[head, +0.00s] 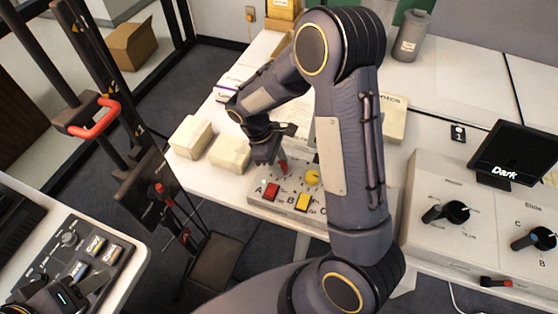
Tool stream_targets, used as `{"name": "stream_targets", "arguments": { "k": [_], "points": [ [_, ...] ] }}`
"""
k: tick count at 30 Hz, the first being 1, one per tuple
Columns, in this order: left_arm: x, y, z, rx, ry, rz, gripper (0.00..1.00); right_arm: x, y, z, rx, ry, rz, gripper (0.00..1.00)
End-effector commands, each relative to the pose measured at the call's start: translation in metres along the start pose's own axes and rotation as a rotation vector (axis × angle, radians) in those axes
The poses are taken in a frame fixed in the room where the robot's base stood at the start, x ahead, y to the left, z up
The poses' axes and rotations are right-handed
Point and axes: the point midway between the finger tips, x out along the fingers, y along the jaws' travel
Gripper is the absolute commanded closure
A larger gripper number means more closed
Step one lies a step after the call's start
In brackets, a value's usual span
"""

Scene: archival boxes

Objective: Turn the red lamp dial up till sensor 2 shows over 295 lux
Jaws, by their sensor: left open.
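A red knob (283,167), perhaps the red lamp dial, stands on a beige control panel (262,206) on the white table. My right gripper (270,152) points down at it from just above and to the left. Its fingers overlap in the view, so I cannot tell whether they are open or touch the knob. My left gripper (88,287) is open and empty at the lower left, over a grey panel with knobs. No lux reading is legible. My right arm hides part of the table, and I cannot make out sensor 2.
The beige panel also has a yellow knob (312,177), a red button (271,191) and a yellow button (303,202). Pale boxes (230,154) stand to its left. At right are a screen reading "Dark" (515,152) and a panel with black dials (446,212).

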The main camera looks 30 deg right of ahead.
Motion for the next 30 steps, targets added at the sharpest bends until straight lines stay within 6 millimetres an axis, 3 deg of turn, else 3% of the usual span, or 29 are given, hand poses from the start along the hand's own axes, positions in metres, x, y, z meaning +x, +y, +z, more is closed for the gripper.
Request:
{"name": "stream_targets", "arguments": {
  "k": [13, 30],
  "points": [
    [-0.0008, 0.0004, -0.0004, 0.0, 0.0, 0.0, 0.55, -0.0005, 0.0009, -0.0002, 0.081, 0.001, -0.033, 0.9],
    [-0.0032, 0.0015, -0.0016, 0.0, 0.0, 0.0, 0.55, -0.0006, 0.0038, 0.0008, 0.48, 0.002, -0.198, 0.9]
  ]
}}
